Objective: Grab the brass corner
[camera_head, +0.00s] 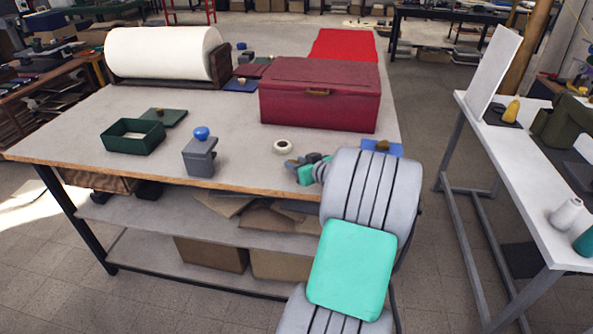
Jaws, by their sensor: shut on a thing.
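My gripper (296,170) is low over the front edge of the grey workbench top (240,178), left of my arm's large grey joint. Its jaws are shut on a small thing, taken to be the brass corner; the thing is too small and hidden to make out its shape. My wrist, with grey and teal parts, covers part of the view there. No other loose brass corner can be told for sure on the bench.
A dark red box (320,95) stands behind my gripper. A white tape roll (283,147), a grey block with a blue knob (200,155) and an open green box (133,136) stand to the left. A blue plate (398,150) lies right, partly behind my arm. The bench's front middle is clear.

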